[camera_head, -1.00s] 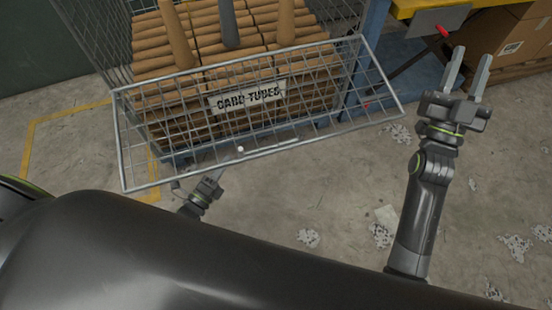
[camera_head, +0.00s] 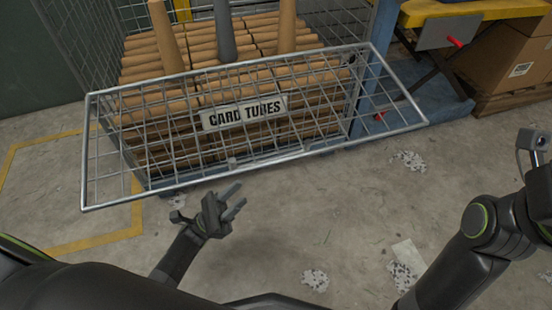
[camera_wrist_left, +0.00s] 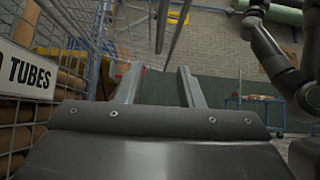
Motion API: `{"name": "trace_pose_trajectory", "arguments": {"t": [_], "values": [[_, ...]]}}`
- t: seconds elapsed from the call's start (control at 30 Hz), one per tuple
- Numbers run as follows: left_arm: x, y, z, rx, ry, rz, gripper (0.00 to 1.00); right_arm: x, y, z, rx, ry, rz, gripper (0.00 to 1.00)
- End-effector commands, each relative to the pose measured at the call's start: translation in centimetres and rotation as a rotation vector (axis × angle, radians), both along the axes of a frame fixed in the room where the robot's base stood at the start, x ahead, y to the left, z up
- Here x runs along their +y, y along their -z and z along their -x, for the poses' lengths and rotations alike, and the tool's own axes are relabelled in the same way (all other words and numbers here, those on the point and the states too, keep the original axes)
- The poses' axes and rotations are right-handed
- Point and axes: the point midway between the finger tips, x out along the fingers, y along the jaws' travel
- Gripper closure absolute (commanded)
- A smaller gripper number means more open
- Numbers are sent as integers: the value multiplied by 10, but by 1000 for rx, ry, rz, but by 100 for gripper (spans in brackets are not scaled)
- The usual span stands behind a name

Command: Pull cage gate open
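Stacked brown card tubes (camera_head: 140,60) fill the cage. A blue-framed bench (camera_head: 420,100) with a yellow top stands to its right, with cardboard boxes (camera_head: 505,60) beyond. Paper scraps (camera_head: 315,280) lie on the concrete floor, which is otherwise open in front.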

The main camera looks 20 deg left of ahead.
Motion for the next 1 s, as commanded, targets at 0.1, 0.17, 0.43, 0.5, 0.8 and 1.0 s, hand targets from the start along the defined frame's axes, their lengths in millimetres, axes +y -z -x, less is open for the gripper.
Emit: {"name": "trace_pose_trajectory", "arguments": {"t": [0.1, 0.17, 0.43, 0.5, 0.8, 1.0], "values": [[-16, -21, -10, -5, 1, 3, 66, -1, 3, 0, 17, 14, 5, 64], [-23, -30, -16, -4, 0, 3, 66, -1, 5, 0, 22, 20, 6, 64], [-57, -70, -40, -2, -1, 4, 66, -1, 8, 0, 28, 24, 8, 64], [-64, -79, -45, -1, 0, 4, 66, -1, 7, 0, 24, 23, 7, 64], [-83, -102, -59, 3, -1, 1, 66, -1, 5, -1, 19, 16, 6, 64], [-84, -104, -60, 3, -1, 1, 66, -1, 4, -1, 19, 13, 6, 64]]}}
